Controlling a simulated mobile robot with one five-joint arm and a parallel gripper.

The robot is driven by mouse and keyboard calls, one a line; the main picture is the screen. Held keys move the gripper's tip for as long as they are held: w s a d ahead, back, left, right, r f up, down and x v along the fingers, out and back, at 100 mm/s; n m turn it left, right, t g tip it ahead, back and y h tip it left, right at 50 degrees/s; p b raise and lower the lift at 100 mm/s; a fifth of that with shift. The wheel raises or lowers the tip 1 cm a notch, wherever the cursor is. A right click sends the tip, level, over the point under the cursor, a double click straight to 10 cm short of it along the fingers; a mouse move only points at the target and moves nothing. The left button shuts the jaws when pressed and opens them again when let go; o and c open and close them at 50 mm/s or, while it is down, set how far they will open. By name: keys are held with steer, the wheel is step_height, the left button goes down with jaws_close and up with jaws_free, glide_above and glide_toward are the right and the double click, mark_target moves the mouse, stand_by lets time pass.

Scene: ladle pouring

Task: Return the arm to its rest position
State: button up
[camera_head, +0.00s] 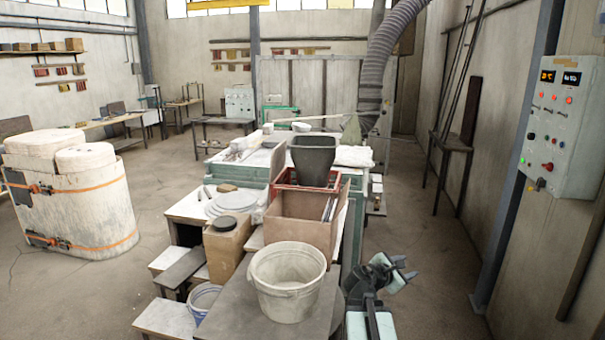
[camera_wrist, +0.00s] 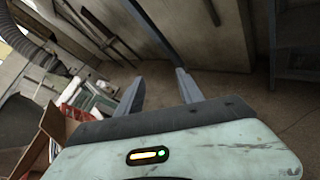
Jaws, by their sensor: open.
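My gripper (camera_head: 405,266) is at the lower right in the head view, to the right of the bench and its grey bucket, over open floor. Its two fingers stand apart with nothing between them. The wrist view also shows my gripper (camera_wrist: 160,88) open, with bare floor and wall beyond the fingers. The gripper touches nothing that I can see.
A grey bucket (camera_head: 287,283) stands on the near table. Behind it are a brown open box (camera_head: 303,224) and a dark crucible-like pot (camera_head: 313,158). A control box (camera_head: 565,128) hangs at the right. Floor (camera_head: 445,225) between bench and right wall is clear.

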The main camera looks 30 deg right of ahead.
steer(key=w+a+f+m+t+y+b, duration=0.1)
steer(key=w+a+f, duration=0.25)
steer(key=a, duration=0.35)
steer(key=w+a+f+m+y+b, duration=0.1)
steer(key=w+a+f+y, duration=0.1)
steer(key=w+a+f, duration=0.3)
steer(key=w+a+f+t+y+b, duration=0.1)
steer(key=a+f+b, duration=0.15)
steer(key=a, duration=0.55)
steer(key=a+f+m+g+y+b, duration=0.1)
steer(key=a+f+y, duration=0.15)
steer(key=a, duration=0.35)
steer(key=a+f+m+y, duration=0.1)
steer(key=a+f+m, duration=0.1)
steer(key=a+f, duration=0.35)
steer(key=a+f+m+g+y+b, duration=0.1)
steer(key=a+f+y, duration=0.1)
steer(key=a, duration=0.6)
steer(key=s+a+f+m+g+y, duration=0.3)
steer(key=s+a+m+y, duration=0.1)
steer(key=s+a+m, duration=0.3)
steer(key=a+m, duration=0.2)
steer(key=a, duration=0.1)
steer(key=shift+s, duration=0.4)
steer(key=shift+d+y, duration=0.15)
steer(key=shift+y, duration=0.1)
steer(key=shift+c, duration=0.8)
steer(key=shift+d, duration=0.1)
